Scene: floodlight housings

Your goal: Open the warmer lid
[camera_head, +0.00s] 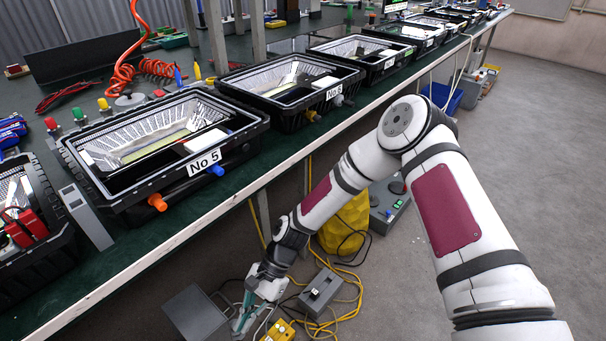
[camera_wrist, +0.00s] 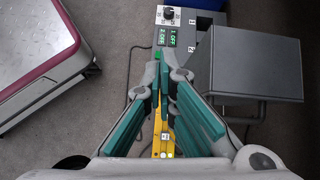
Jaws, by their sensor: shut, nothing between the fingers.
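A grey metal box with a flat top panel, which looks like the warmer (camera_wrist: 255,63), is on the right in the wrist view. In the head view it (camera_head: 195,312) sits low, left of my gripper (camera_head: 245,312). The panel looks like its lid, but I cannot tell its hinge side or whether it is raised. My gripper (camera_wrist: 163,72) has teal finger pads, is shut and holds nothing. In the wrist view its tips are left of the box, and I see no contact with it. The right finger hides part of the box's near left side.
A control unit (camera_wrist: 175,40) with a knob and green OFF displays adjoins the box. A yellow box (camera_head: 278,332) with buttons, a grey box (camera_head: 322,290) and yellow cables lie near the gripper. The bench (camera_head: 300,152) carries several black floodlight housings. Grey floor is free at right.

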